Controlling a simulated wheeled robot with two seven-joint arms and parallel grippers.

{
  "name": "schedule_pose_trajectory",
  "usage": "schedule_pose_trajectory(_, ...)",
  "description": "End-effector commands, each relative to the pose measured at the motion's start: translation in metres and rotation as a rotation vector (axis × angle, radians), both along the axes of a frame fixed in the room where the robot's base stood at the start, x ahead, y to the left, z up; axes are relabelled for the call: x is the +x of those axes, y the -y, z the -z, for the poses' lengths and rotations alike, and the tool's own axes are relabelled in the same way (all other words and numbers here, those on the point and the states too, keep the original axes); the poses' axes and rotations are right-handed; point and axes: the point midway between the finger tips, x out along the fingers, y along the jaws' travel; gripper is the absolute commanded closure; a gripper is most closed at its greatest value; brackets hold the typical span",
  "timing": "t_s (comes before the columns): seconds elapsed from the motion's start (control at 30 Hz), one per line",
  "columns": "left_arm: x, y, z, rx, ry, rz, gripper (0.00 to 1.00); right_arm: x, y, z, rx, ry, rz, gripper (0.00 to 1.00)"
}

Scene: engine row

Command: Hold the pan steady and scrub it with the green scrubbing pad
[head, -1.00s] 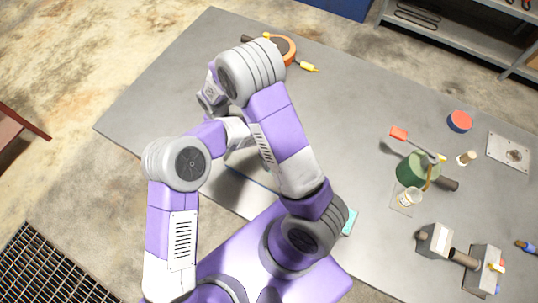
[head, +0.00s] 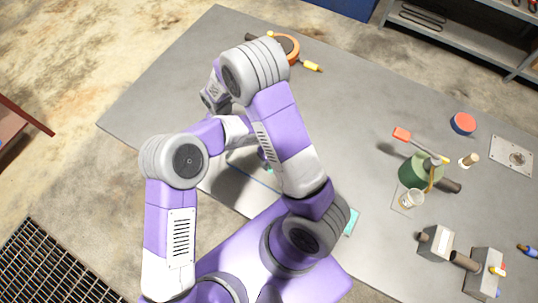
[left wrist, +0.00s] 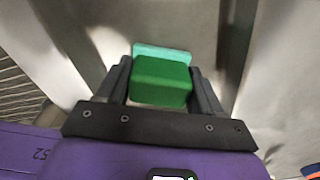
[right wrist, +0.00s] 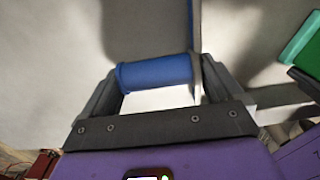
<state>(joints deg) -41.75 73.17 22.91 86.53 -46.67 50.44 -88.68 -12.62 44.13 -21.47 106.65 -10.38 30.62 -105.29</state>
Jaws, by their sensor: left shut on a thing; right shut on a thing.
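In the left wrist view my left gripper (left wrist: 160,70) is shut on the green scrubbing pad (left wrist: 162,82), a green block with a teal layer on its far side. Pale grey metal lies just beyond it; I cannot tell whether the pad touches it. In the right wrist view my right gripper (right wrist: 160,70) is shut on a blue cylindrical handle (right wrist: 155,73), beside a thin pale metal edge. The pad also shows there at the upper right (right wrist: 302,38). The pan is mostly hidden by my arms in the head view; a pale part with a blue line (head: 250,172) shows between them.
The grey table (head: 165,90) is clear at its left. An orange ring-shaped thing (head: 289,45) lies at the back. To the right stand a green cylinder (head: 412,172), a white cup (head: 411,198), a red-and-blue disc (head: 463,123) and grey blocks (head: 436,242).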

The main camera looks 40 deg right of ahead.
Motion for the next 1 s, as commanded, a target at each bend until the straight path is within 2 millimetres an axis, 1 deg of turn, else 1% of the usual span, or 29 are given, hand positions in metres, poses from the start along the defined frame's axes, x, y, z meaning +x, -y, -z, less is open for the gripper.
schedule_pose_trajectory(0.03,-0.006,0.002,0.001,0.001,-0.001,0.003,0.63,0.001,0.0,0.0,0.001,0.002,0.0,0.55)
schedule_pose_trajectory(0.17,-0.017,0.006,0.001,0.001,-0.002,0.003,0.63,0.001,0.0,0.0,0.001,0.002,0.0,0.55)
schedule_pose_trajectory(0.23,-0.017,0.006,-0.003,0.0,-0.001,0.0,0.63,0.001,0.0,0.0,0.001,0.002,0.0,0.55)
schedule_pose_trajectory(0.27,-0.017,0.007,-0.008,-0.003,0.0,-0.001,0.63,0.001,0.0,0.0,0.001,0.002,0.0,0.55)
schedule_pose_trajectory(0.3,-0.016,0.007,-0.019,-0.003,0.0,-0.001,0.63,0.001,0.0,0.0,0.001,0.002,0.0,0.55)
schedule_pose_trajectory(0.9,-0.016,0.006,-0.073,-0.002,0.0,-0.001,0.63,0.001,0.0,0.0,0.001,0.002,0.0,0.55)
schedule_pose_trajectory(1.0,-0.016,0.006,-0.078,-0.001,-0.001,-0.001,0.63,0.001,0.0,0.0,0.001,0.002,0.0,0.55)
